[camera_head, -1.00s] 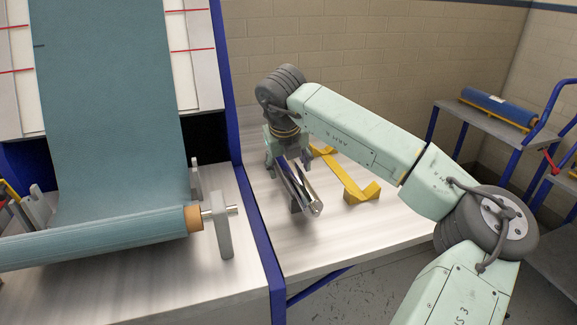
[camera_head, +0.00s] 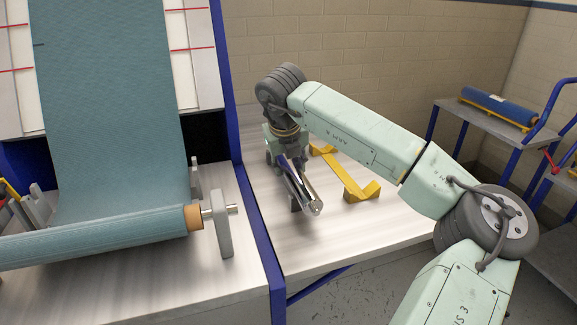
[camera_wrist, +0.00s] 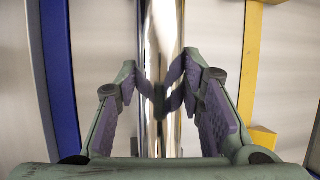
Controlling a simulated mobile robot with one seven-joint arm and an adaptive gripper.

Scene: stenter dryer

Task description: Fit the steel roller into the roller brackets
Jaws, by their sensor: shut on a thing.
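My gripper (camera_head: 282,163) points down over the roller's far part. The wrist view shows the roller (camera_wrist: 161,30) running between the two finger pads, with my gripper (camera_wrist: 160,85) shut on it. My arm and wrist hide its far end in the head view. On the machine at left stand grey upright brackets: a short back one (camera_head: 196,178), a left one (camera_head: 40,205) and a tall front one (camera_head: 222,228) beside the fabric roll's shaft.
A yellow cradle (camera_head: 350,178) lies right of the steel roller. The blue machine frame post (camera_head: 255,235) stands between table and machine. Teal fabric (camera_head: 110,100) hangs to a wound roll (camera_head: 90,240). A blue roll (camera_head: 497,102) rests on a cart at right.

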